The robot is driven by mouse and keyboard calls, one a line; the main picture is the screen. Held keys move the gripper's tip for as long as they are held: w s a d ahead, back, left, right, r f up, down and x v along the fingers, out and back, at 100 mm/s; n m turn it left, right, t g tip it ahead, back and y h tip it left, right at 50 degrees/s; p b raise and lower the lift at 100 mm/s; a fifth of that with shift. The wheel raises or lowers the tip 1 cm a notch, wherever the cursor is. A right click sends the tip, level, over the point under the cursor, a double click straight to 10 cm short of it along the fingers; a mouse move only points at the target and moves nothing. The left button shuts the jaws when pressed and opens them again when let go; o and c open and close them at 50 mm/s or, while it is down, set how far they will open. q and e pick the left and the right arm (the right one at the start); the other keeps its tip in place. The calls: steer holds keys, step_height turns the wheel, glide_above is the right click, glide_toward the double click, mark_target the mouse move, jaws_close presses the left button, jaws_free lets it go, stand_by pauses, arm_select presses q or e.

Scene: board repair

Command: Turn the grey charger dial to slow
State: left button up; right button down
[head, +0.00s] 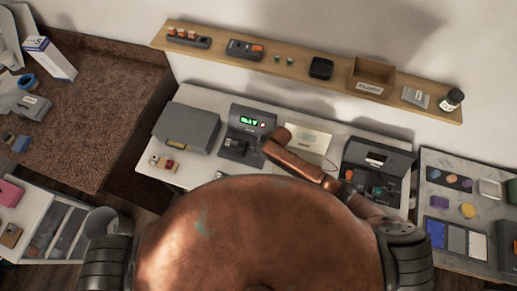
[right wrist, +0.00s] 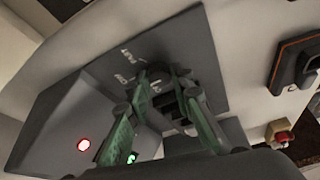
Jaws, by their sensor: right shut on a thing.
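The charger (head: 240,149) is a dark grey unit on the white bench in the head view, with a lit green display. In the right wrist view its grey face (right wrist: 205,60) carries white lettering, a red light and a green light. The grey dial (right wrist: 158,88) sits on that face, mostly covered by my fingers. My right gripper (right wrist: 168,84) is shut on the dial, one green-padded finger on each side. Which mark the dial points to cannot be told. In the head view my right arm reaches the charger's right side and hides part of it. My left gripper is out of view.
A grey box (head: 187,127) stands left of the charger, and a dark machine (head: 377,165) stands to its right. A wooden shelf (head: 210,47) with small items runs above.

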stand_by(0.3)
steer(key=c, duration=1.7)
jaws_free()
steer(key=v, duration=1.2)
steer(key=shift+s, duration=0.2)
steer(key=shift+r, duration=0.1)
